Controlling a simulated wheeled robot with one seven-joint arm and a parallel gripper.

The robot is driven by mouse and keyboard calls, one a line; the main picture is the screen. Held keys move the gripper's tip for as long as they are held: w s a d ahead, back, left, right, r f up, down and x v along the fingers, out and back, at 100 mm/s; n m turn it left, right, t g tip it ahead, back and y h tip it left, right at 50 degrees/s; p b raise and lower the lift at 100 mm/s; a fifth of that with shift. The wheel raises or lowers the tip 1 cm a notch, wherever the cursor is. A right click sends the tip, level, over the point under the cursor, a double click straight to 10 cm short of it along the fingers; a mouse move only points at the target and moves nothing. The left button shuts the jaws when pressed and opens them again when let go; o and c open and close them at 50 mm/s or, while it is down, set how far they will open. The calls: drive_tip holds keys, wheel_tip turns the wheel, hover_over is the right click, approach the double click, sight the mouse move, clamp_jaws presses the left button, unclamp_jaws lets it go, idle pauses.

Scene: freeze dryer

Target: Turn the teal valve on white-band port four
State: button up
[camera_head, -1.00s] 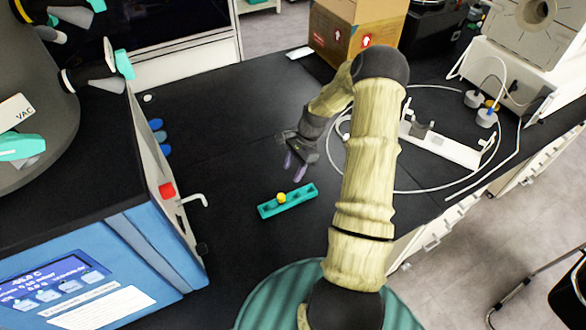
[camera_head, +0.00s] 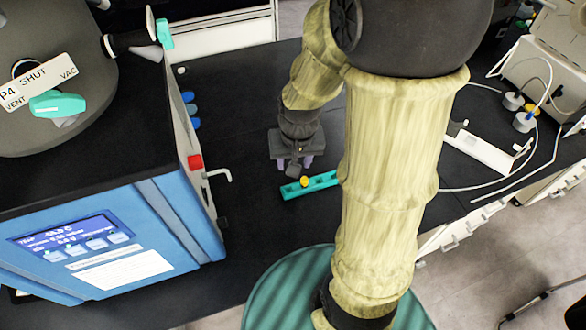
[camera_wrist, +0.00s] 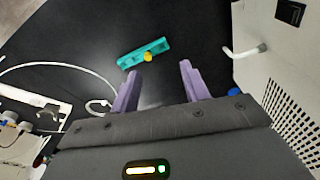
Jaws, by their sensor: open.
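The port four valve has a teal handle (camera_head: 57,104) on the grey drum of the freeze dryer, at the upper left of the head view. A label plate (camera_head: 38,82) above it reads P4, SHUT, VENT and VAC. A second teal handle (camera_head: 165,33) sits on a port farther right on the drum. My gripper (camera_head: 294,162) is over the black bench, well to the right of the valve. In the wrist view its two purple fingers (camera_wrist: 158,88) are apart with nothing between them. The valve is not in the wrist view.
A teal rack (camera_head: 322,181) with a yellow piece (camera_head: 304,181) lies on the bench close to my gripper. The blue freeze dryer body (camera_head: 160,225) has a bent white pipe (camera_head: 219,174) sticking out on its right side. Tubing and a white bracket (camera_head: 480,152) lie at the right.

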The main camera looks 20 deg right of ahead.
drive_tip(key=s, duration=0.1)
drive_tip(key=s+a+r+n, duration=0.1)
drive_tip(key=s+n, duration=0.1)
drive_tip(key=s, duration=0.1)
drive_tip(key=shift+a+r+t, duration=0.35)
drive_tip(key=shift+r+t, duration=0.05)
